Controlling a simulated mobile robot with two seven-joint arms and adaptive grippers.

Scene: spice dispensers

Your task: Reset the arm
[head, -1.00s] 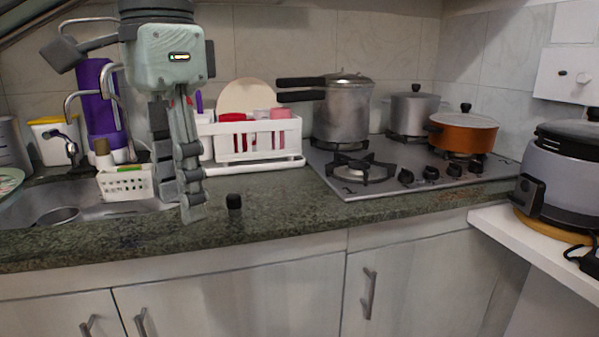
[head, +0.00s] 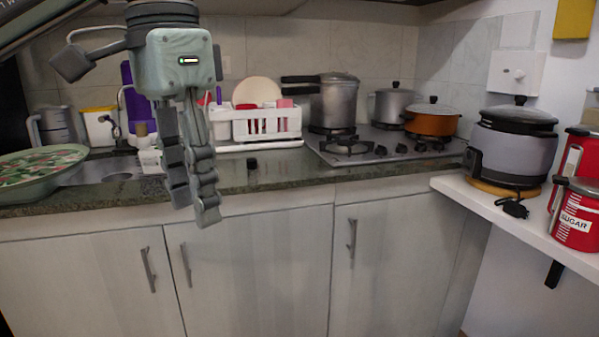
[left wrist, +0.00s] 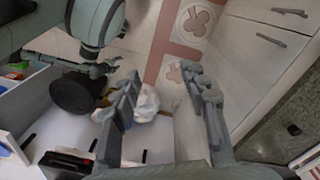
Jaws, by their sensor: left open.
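My left gripper (head: 194,213) hangs fingers-down in the head view, in front of the counter's front edge and above the cabinet doors. In the left wrist view its two fingers (left wrist: 165,95) are spread apart with nothing between them. A small black spice dispenser (head: 252,163) stands on the green stone counter, right of the gripper and apart from it. A small dark object on the counter also shows in the left wrist view (left wrist: 294,130). My right gripper is not in the head view.
A sink lies behind the gripper, with a patterned plate (head: 40,163) at left. A white dish rack (head: 265,125), a pressure cooker (head: 333,102) and an orange pot (head: 432,122) stand farther back. A rice cooker (head: 512,150) and red canisters (head: 575,215) are on the right shelf.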

